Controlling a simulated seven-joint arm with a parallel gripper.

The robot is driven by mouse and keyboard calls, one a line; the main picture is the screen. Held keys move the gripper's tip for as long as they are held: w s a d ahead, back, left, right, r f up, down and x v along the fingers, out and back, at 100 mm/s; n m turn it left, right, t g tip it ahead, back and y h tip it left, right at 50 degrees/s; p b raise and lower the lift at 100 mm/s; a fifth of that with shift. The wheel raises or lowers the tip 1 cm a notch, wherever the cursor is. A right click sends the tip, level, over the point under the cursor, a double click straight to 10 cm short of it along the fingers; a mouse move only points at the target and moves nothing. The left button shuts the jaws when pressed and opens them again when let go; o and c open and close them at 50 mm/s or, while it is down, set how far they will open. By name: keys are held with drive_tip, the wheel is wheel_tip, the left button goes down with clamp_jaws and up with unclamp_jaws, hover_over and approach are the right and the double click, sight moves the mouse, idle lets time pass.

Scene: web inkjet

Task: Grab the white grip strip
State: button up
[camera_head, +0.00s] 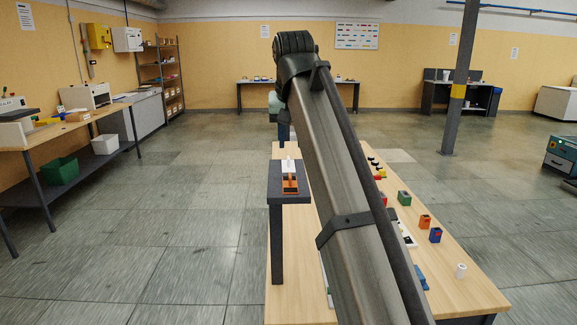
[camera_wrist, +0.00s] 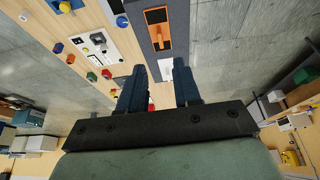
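The white grip strip appears to be the white piece (camera_head: 288,167) on the small dark raised stand (camera_head: 276,197) in the head view, just beyond an orange and dark block (camera_head: 290,185). In the wrist view the white piece (camera_wrist: 166,69) shows between my fingertips, closer to the right finger, with the orange block (camera_wrist: 157,30) above it. My gripper (camera_wrist: 160,66) is open, its two dark fingers apart with nothing held. In the head view my arm covers much of the table, and only part of the gripper (camera_head: 283,132) shows beyond the stand. The height gap to the strip is unclear.
A wooden table (camera_head: 460,290) bears several small coloured blocks, including a green one (camera_head: 404,198) and a blue one (camera_head: 435,235), right of my arm. A white panel with round parts (camera_wrist: 97,45) lies left of the stand in the wrist view. Floor left of the stand is clear.

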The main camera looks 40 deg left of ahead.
drive_tip(key=o, duration=0.7)
drive_tip(key=shift+c, duration=0.2)
drive_tip(key=w+a+f+n+g+y, duration=0.1)
drive_tip(key=w+f+n+g, duration=0.1)
drive_tip(key=w+n, duration=0.1)
drive_tip(key=w+a+f+n+g, duration=0.2)
drive_tip(key=w+n, duration=0.1)
drive_tip(key=w, duration=0.1)
drive_tip(key=w+a+f+n+g+y, duration=0.1)
drive_tip(key=w+a+n+g, duration=0.1)
drive_tip(key=w+n, duration=0.1)
drive_tip(key=shift+w+a+f+g+y, duration=0.15)
drive_tip(key=shift+w+f+g+y, duration=0.15)
drive_tip(key=shift+w+f+g, duration=0.1)
drive_tip(key=w+n+g+y, duration=0.1)
drive_tip(key=w+n+g, duration=0.2)
drive_tip(key=w+n, duration=0.15)
drive_tip(key=n+g+y, duration=0.3)
drive_tip(key=n, duration=0.2)
approach(293, 165)
wheel_tip(293, 165, up, 5)
drive_tip(key=w+d, duration=0.2)
drive_tip(key=shift+m, duration=0.25)
drive_tip(key=shift+f+x, duration=0.25)
drive_tip(key=shift+x, duration=3.15)
drive_tip(key=shift+f+x, duration=0.2)
drive_tip(key=shift+x, duration=3.15)
